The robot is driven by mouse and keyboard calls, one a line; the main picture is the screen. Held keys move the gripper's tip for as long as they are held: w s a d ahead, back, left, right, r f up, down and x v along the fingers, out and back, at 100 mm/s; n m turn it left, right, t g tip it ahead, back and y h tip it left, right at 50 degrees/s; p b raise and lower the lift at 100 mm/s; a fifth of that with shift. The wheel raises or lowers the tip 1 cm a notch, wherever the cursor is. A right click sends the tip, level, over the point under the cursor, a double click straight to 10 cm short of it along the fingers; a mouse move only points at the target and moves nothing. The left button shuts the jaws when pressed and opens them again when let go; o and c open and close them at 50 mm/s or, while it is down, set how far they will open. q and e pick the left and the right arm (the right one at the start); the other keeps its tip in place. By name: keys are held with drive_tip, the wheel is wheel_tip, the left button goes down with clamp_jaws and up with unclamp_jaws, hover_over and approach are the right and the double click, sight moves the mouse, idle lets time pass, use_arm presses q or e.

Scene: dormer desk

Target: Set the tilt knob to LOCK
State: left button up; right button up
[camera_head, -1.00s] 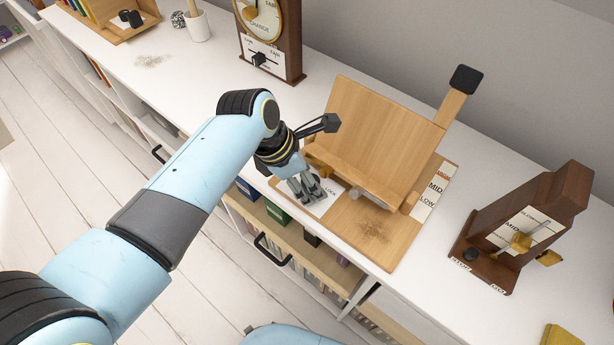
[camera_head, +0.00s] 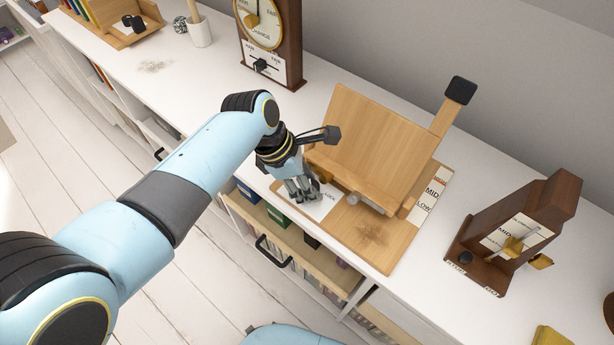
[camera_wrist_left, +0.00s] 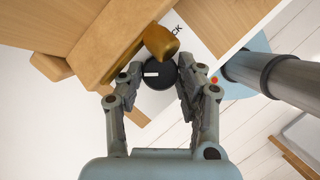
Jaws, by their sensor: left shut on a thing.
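The tilt knob (camera_wrist_left: 158,75) is a round black dial with a white mark, at the front left corner of a wooden book stand (camera_head: 370,150). In the left wrist view the mark points left. A white label (camera_head: 325,203) lies beside the knob with LOCK printed on it; only "CK" shows in the left wrist view (camera_wrist_left: 177,29). My left gripper (camera_head: 304,193) reaches down over the label. Its fingers (camera_wrist_left: 160,85) are shut on the knob from both sides. In the head view the gripper hides the knob. My right gripper is not in view.
A wooden peg (camera_wrist_left: 161,41) juts out close to the knob. A tall clock (camera_head: 272,45) stands behind, and a dark wooden metronome-like box (camera_head: 515,235) stands at right. A scale with MID and LOW (camera_head: 429,200) is on the stand's base. The desk's front edge is near.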

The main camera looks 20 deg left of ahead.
use_arm(q)
drive_tip(key=o, duration=1.1)
drive_tip(key=shift+o, duration=0.2)
drive_tip(key=shift+r, duration=0.1)
drive_tip(key=shift+w, duration=0.1)
